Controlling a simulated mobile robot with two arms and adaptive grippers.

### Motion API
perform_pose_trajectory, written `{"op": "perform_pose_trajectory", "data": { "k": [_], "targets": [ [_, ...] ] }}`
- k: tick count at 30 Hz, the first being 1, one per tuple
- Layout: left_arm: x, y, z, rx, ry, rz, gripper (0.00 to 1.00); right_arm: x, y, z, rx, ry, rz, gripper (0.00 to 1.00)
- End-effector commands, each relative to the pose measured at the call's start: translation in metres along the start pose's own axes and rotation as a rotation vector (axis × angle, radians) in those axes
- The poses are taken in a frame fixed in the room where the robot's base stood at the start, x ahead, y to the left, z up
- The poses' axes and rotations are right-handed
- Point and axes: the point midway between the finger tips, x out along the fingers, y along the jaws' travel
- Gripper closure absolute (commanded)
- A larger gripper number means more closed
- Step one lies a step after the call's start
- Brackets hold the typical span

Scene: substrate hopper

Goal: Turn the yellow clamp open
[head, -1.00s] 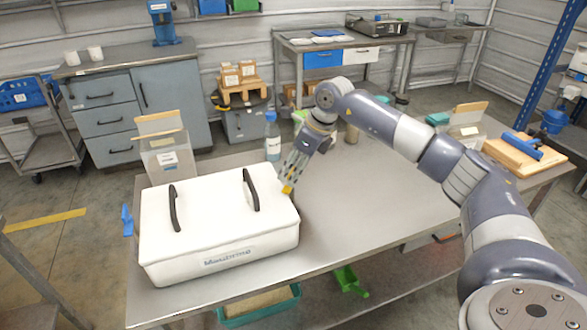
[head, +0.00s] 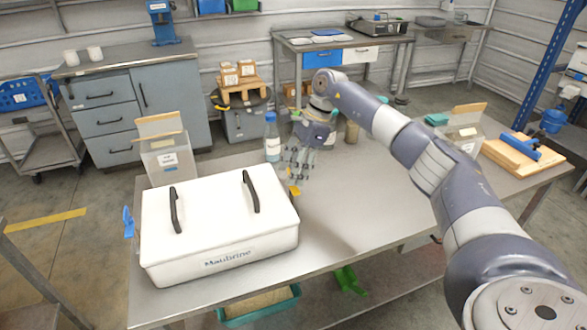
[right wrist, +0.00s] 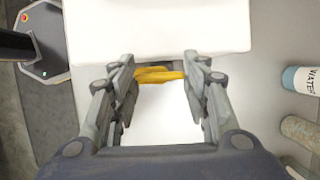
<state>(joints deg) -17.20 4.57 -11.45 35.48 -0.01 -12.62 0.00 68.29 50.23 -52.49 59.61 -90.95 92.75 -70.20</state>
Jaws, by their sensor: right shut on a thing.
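A white box (head: 205,262) labelled "Maubrine", with two black handles on its lid, sits on the near left of the metal table. The yellow clamp (head: 294,190) is at the box's right side; it also shows in the right wrist view (right wrist: 158,75), where it lies across between the fingertips. My right gripper (head: 295,179) is shut on the yellow clamp, and its fingers partly hide it. A blue clamp (head: 128,222) sits at the box's left side. My left gripper is not in view.
A water bottle (head: 272,137) stands just behind my right gripper. A clear bin (head: 168,160) stands behind the box. A wooden board (head: 515,155) with a blue tool lies at the far right. The table's middle (head: 370,200) is clear.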

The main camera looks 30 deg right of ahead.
Motion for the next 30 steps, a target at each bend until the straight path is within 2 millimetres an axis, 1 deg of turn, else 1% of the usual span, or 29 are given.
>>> {"op": "perform_pose_trajectory", "data": {
  "k": [6,17,18,20,21,30],
  "targets": [
    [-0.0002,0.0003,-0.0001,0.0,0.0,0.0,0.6,-0.0004,-0.001,0.0008,-0.031,0.0,0.009,0.81],
    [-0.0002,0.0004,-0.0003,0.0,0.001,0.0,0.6,-0.0004,-0.0008,0.0006,-0.034,0.0,0.01,0.81],
    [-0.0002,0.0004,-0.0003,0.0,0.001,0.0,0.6,-0.0004,-0.0008,0.0006,-0.034,0.0,0.01,0.53],
    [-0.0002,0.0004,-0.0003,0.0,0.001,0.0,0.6,-0.0003,-0.0008,0.0006,-0.033,0.0,0.01,0.39],
    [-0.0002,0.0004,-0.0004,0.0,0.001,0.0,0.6,-0.0003,-0.0007,0.0005,-0.033,0.001,0.01,0.37],
    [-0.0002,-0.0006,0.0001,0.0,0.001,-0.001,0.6,-0.0004,-0.0005,0.0001,-0.031,0.001,0.011,0.37]
  ]
}}
